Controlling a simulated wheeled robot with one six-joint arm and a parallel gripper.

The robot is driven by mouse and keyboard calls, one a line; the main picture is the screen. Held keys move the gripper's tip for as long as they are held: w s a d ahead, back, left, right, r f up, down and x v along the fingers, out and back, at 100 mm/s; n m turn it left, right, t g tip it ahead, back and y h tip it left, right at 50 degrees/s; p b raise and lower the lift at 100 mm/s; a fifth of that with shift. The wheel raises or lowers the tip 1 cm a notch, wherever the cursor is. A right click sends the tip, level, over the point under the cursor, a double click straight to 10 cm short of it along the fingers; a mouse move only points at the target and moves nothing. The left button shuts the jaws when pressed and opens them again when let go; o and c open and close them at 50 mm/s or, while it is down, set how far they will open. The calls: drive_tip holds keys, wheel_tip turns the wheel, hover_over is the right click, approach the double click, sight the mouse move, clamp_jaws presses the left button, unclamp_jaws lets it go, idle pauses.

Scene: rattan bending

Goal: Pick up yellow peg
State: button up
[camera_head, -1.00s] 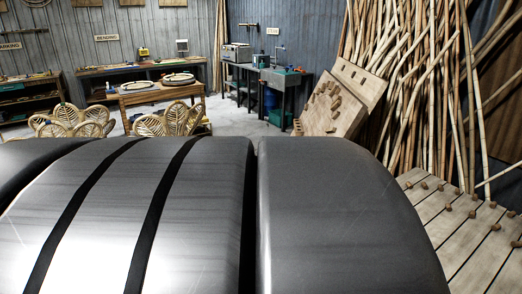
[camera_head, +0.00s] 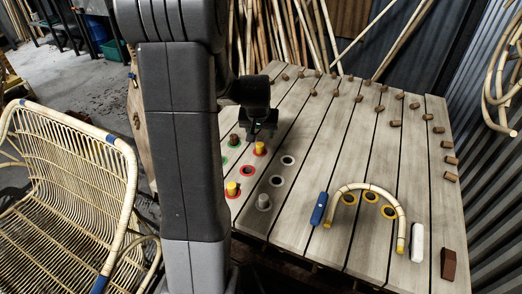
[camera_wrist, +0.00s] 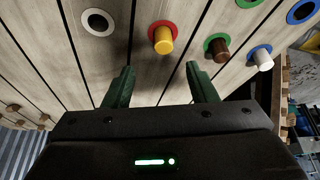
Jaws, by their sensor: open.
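A yellow peg (camera_head: 259,147) stands in a red-ringed hole on the slatted wooden table (camera_head: 345,130). In the wrist view this yellow peg (camera_wrist: 163,40) is just beyond the fingertips, roughly centred between them and apart from them. A second yellow peg (camera_head: 232,187) stands in another red-ringed hole nearer the front, partly beside my arm. My gripper (camera_head: 262,133) is over the table close to the far yellow peg. In the wrist view my gripper (camera_wrist: 160,72) has its two dark green fingers spread with nothing between them.
A brown peg (camera_wrist: 220,50) and a white peg (camera_wrist: 263,60) stand close by. A grey peg (camera_head: 264,201), a bent rattan piece (camera_head: 372,188), a blue block (camera_head: 319,208) and small wooden stops (camera_head: 395,123) are on the table. A rattan chair (camera_head: 70,190) stands left.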

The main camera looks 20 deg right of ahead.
sight(260, 144)
drive_tip(key=x, duration=0.5)
drive_tip(key=shift+w, duration=0.15)
drive_tip(key=shift+p+x, duration=0.35)
drive_tip(key=shift+x, duration=2.3)
drive_tip(key=shift+w+a, duration=0.1)
drive_tip(key=shift+a, duration=0.05)
drive_tip(key=c, duration=1.1)
